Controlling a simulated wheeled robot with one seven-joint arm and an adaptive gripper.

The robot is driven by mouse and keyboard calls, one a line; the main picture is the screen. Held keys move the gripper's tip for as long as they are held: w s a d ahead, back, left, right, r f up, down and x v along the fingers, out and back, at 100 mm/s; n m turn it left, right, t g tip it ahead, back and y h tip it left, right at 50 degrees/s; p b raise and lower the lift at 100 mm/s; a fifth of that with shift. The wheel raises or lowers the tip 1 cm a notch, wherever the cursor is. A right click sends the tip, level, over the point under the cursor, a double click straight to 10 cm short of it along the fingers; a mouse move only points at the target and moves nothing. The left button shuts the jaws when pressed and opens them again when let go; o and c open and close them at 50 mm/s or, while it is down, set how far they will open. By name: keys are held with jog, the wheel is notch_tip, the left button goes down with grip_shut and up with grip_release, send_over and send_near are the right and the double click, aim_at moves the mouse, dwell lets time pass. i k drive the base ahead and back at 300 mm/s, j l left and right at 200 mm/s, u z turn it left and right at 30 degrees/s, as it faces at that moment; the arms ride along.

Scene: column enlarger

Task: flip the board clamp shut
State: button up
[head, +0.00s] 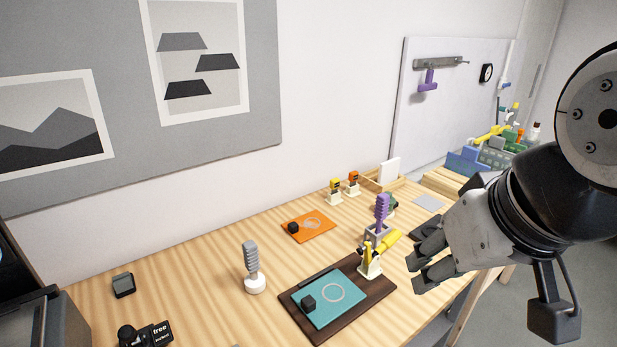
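The board clamp looks to be the yellow-handled clamp (371,262) with a pale base, at the back right part of a dark brown board (375,289). Its yellow handle tilts up and to the right. A teal sheet (330,312) with a pale ring and a black block (308,303) lie on the board. My gripper (415,273) is just right of the clamp, its fingers apart and pointing down-left. I see nothing between them. No contact with the handle shows, but the depth gap is hard to judge.
A purple-handled piece (381,213) on a grey base stands just behind the clamp. A grey ribbed handle on a white base (253,270) stands left of the board. An orange sheet (308,226) and small yellow (335,191) and orange (353,182) pieces are farther back.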

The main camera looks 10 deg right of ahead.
aim_at(388, 241)
jog(key=l+u, duration=0.35)
jog(key=u, duration=0.15)
jog(key=k+l+u, duration=0.1)
jog(key=l+u, duration=0.35)
jog(key=k+l+u, duration=0.1)
jog(key=l, duration=0.35)
jog(key=k+l+u, duration=0.1)
jog(key=k+l, duration=0.15)
jog(key=l, duration=0.2)
jog(key=k+l+u, duration=0.1)
jog(key=l, duration=0.35)
jog(key=k+l+u, duration=0.1)
jog(key=k+l, duration=0.15)
jog(key=l, duration=0.15)
jog(key=k+l+u, duration=0.1)
jog(key=k+l, duration=0.15)
jog(key=l, duration=0.15)
jog(key=k+l, duration=0.15)
jog(key=l, duration=0.15)
jog(key=k+l, duration=0.15)
jog(key=l, duration=0.1)
